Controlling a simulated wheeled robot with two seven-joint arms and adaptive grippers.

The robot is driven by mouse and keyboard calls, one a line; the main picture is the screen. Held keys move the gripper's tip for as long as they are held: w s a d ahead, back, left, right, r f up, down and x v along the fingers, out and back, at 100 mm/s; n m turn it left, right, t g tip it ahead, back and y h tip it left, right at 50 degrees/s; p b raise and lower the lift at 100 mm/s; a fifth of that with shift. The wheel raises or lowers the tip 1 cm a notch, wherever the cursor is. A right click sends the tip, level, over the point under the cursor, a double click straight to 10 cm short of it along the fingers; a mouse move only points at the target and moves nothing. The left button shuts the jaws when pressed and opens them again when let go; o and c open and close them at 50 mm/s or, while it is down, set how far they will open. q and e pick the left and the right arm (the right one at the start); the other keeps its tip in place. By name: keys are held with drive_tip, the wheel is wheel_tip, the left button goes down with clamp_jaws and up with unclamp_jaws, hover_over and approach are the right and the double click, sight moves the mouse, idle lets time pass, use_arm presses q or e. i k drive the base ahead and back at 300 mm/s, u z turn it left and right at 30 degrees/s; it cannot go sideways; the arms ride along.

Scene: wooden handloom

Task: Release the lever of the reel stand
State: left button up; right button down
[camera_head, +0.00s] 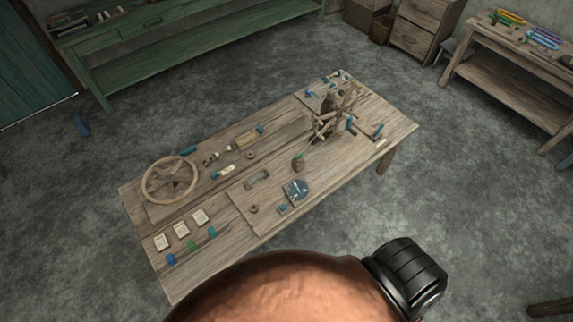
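A wooden reel stand with crossed spokes (335,116) stands on the right part of the wooden worktable (285,203). A small teal handle (350,125) shows at the stand's right side; I cannot tell whether it is the lever or how it is set. Another dark teal-ended piece (376,131) lies on the tabletop right of the stand. Neither of my grippers is in view. Only a copper-coloured rounded part and a black ribbed part, which seem to be mine, show at the bottom edge, apart from the stand.
A wooden wheel (170,180) lies at the table's left end. Cards, coloured-handled tools and a blue-grey item (295,190) lie on the top. A green bench (180,40) stands behind, a side table (520,65) at right. The grey floor around is mostly clear.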

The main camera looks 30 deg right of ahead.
sight(381, 127)
drive_tip(key=z, duration=3.45)
drive_tip(key=i, duration=3.85)
drive_tip(key=u, duration=0.25)
